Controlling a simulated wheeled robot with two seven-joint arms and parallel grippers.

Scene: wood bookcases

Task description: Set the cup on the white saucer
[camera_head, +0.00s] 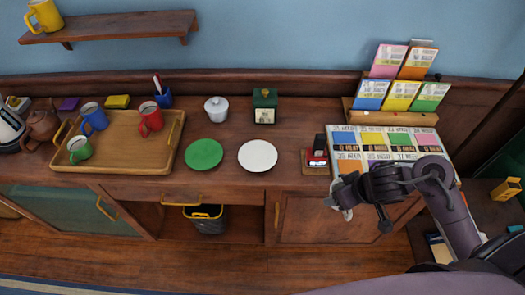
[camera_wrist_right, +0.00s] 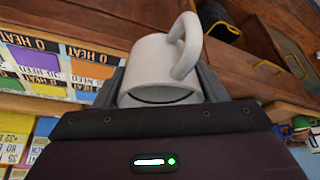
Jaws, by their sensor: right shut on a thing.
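The white saucer (camera_head: 258,155) lies flat and empty on the wooden counter, right of a green saucer (camera_head: 203,154). My right gripper (camera_head: 345,197) is shut on a white cup (camera_wrist_right: 155,62). In the head view, only a small part of the cup (camera_head: 347,214) shows below the gripper, in front of the counter's front edge and right of the saucer. In the right wrist view the cup sits between the fingers with its handle toward the upper right. My left gripper is not in view.
A wooden tray (camera_head: 113,157) with blue, red and green mugs stands left. A black and red stamp (camera_head: 318,152) and a board of coloured cards (camera_head: 385,145) are right of the saucer. A lidded white pot (camera_head: 216,108) and green box (camera_head: 264,100) stand behind. A bin (camera_head: 207,218) is below.

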